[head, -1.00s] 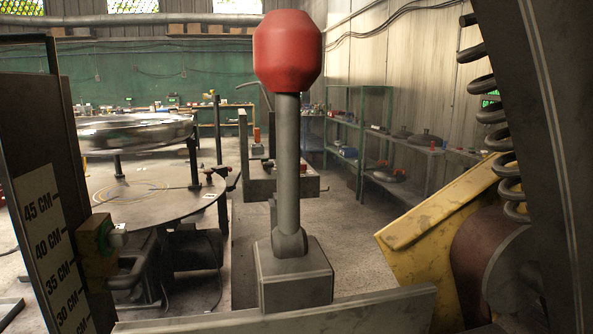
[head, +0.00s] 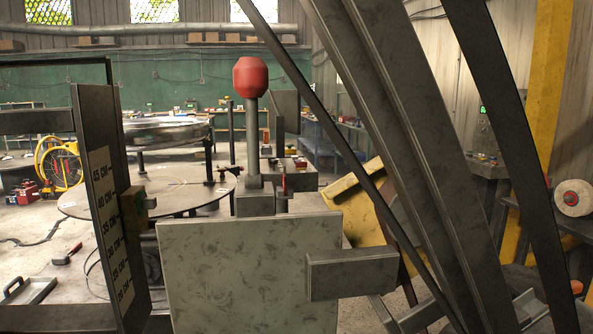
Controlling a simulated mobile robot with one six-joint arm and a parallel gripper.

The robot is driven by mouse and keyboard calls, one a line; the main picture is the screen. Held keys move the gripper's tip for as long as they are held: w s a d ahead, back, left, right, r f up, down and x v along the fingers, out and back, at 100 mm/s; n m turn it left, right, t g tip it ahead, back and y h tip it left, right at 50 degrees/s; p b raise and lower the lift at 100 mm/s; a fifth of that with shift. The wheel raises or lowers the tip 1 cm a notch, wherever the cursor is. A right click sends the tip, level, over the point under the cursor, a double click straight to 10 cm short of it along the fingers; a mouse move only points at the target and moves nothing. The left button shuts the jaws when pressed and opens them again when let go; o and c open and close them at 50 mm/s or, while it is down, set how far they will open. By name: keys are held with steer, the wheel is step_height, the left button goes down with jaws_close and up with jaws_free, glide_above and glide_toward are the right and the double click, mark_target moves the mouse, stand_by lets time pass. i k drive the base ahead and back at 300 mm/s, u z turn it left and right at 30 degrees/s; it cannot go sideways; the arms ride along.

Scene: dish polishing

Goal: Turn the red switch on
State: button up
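A lever with a large red knob (head: 250,77) stands upright in the head view, left of the middle. Its grey shaft (head: 252,140) rises from a grey block (head: 255,203) behind the top edge of a pale scuffed metal panel (head: 240,275). A small thin upright part with red on it (head: 284,178) stands just right of the shaft. I cannot tell whether either is on or off. My gripper is not in view.
Dark slanting metal bars (head: 430,150) cross the right side close to me. A dark upright plate with a centimetre scale (head: 110,230) stands on the left. Open floor shows at lower left.

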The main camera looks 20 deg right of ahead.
mark_target(301, 165)
steer(key=k, duration=1.5)
steer(key=z, duration=0.35)
steer(key=i, duration=1.65)
steer(key=z, duration=0.05)
